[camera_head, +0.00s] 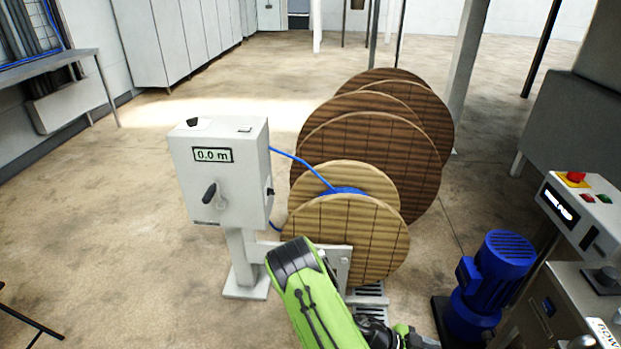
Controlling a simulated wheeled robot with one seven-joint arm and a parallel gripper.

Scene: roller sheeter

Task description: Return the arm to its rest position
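My green arm (318,303) with a dark grey joint cover reaches up from the bottom edge, just right of the middle. Its black and green wrist parts show low at the frame's bottom edge, which cuts them off. No gripper fingers can be made out, so I cannot see whether anything is held. The arm hides part of the grey stand in front of the cable reel (345,240).
A grey metering box (222,175) reads "0.0 m"; a blue cable runs from it to the reel. Larger brown wooden reels (370,150) stand behind. A blue motor (495,275) and a control panel (585,210) stand right. Open floor lies left.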

